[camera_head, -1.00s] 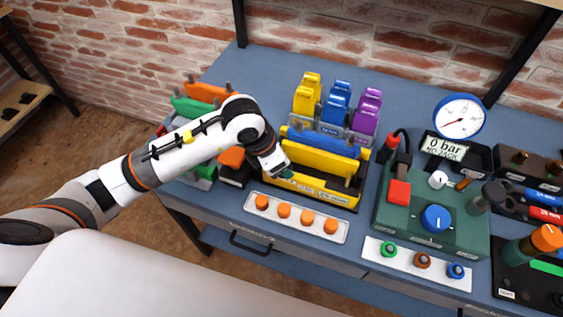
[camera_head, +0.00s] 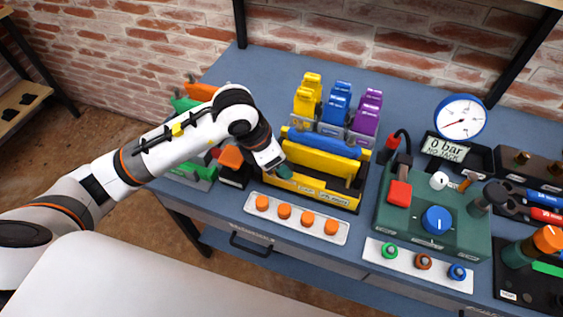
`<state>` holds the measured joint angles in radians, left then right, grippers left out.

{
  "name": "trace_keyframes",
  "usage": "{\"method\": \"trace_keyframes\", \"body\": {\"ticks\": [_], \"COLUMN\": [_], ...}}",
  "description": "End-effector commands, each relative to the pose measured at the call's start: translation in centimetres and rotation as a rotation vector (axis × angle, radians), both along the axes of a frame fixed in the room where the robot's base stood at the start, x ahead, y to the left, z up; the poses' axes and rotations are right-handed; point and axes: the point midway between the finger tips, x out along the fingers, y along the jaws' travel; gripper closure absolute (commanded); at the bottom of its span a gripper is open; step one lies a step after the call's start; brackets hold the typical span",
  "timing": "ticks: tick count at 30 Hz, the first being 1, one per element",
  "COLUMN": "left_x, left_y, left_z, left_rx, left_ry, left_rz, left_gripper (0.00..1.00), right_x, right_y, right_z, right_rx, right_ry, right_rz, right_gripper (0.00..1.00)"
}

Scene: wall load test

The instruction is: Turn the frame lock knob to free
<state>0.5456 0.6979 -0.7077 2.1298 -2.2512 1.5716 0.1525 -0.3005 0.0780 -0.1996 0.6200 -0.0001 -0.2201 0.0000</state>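My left gripper (camera_head: 275,165) points down at the front left corner of the yellow frame (camera_head: 322,164). A dark green piece (camera_head: 284,172) shows at its tip, against the frame's front. I cannot tell whether this is a fingertip or a knob, nor whether the fingers are open or shut. No knob is clearly readable as the frame lock; the gripper hides that corner. The front strip (camera_head: 335,197) of the frame carries small lettering, hard to read. A blue bar (camera_head: 325,143) lies along the frame's back. My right gripper is not in view.
A white strip with several orange knobs (camera_head: 307,217) lies in front of the frame. A green box with a blue knob (camera_head: 437,219) stands to the right, by a gauge (camera_head: 461,117) and a display (camera_head: 445,147) reading 0 bar. Yellow, blue and purple blocks (camera_head: 337,101) stand behind.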

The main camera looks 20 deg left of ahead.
Motion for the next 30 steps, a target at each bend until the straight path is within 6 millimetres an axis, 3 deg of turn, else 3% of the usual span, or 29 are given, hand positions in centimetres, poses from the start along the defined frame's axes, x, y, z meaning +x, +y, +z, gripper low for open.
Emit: {"method": "trace_keyframes", "body": {"ticks": [6,13,30], "left_x": [-1.2,-2.1,-2.5], "left_y": [1.4,2.4,2.6], "left_z": [4.4,7.8,8.7], "left_rx": [0.001,-0.001,0.000], "left_ry": [-0.008,-0.004,-0.001], "left_rz": [0.000,0.002,0.001], "left_gripper": [0.41,0.41,0.41], "right_x": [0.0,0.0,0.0], "right_y": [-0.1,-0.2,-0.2], "right_z": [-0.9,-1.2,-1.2], "right_rx": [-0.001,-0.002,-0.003], "right_ry": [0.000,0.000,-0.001], "right_rz": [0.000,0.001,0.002], "right_gripper": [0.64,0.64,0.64]}}
